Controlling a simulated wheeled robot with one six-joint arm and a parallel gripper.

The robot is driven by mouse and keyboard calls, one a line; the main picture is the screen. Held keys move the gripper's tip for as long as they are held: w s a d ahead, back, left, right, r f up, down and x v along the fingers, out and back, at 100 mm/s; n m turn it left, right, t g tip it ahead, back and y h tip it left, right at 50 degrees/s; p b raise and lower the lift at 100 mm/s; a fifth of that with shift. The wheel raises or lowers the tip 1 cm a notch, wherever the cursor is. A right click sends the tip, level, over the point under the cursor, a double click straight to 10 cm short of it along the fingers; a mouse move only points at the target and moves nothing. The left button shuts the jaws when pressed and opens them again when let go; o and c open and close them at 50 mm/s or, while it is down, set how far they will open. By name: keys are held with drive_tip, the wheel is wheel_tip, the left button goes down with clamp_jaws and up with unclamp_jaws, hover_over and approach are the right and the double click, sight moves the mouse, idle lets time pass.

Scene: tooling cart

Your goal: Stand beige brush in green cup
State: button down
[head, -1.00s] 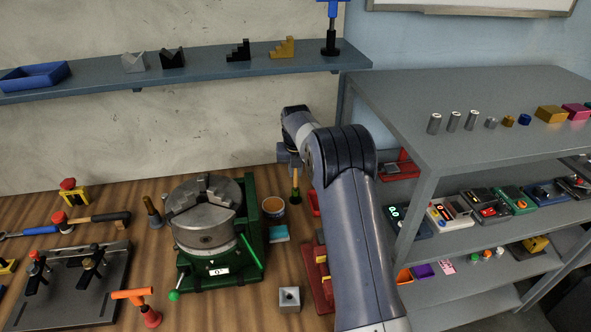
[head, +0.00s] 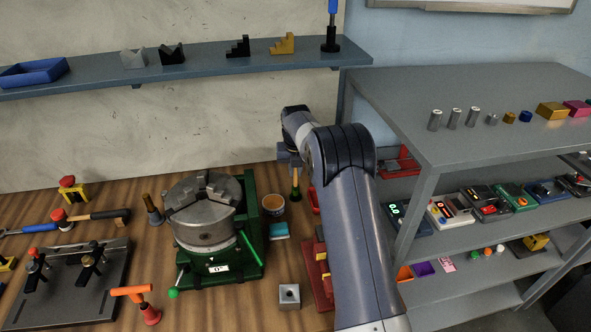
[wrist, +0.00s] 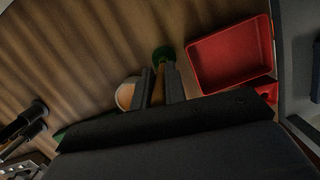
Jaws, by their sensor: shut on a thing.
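My gripper (head: 295,160) hangs upright at the back of the wooden bench, partly hidden by my arm. In the wrist view its two fingers (wrist: 160,87) are shut on the beige brush (wrist: 158,90), gripping the handle. The brush (head: 295,178) also shows in the head view, roughly upright below the gripper. A dark green part (wrist: 163,53) shows at the brush's lower end; I cannot tell whether it is bristles or a small cup. No separate green cup can be made out clearly.
A tan round container (head: 273,205) stands just left of the brush. A red tray (wrist: 230,55) lies close on its other side. A green-based chuck (head: 205,215) stands left, a teal block (head: 279,230) in front. The grey shelf unit (head: 450,110) bounds the right.

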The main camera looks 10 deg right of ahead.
drive_tip(key=shift+f, duration=0.15)
idle(0.4)
drive_tip(key=c, duration=1)
unclamp_jaws()
drive_tip(key=shift+o, duration=0.2)
drive_tip(key=shift+r+p, duration=2.2)
drive_tip(key=shift+r, duration=0.85)
drive_tip(key=shift+s+f, duration=0.1)
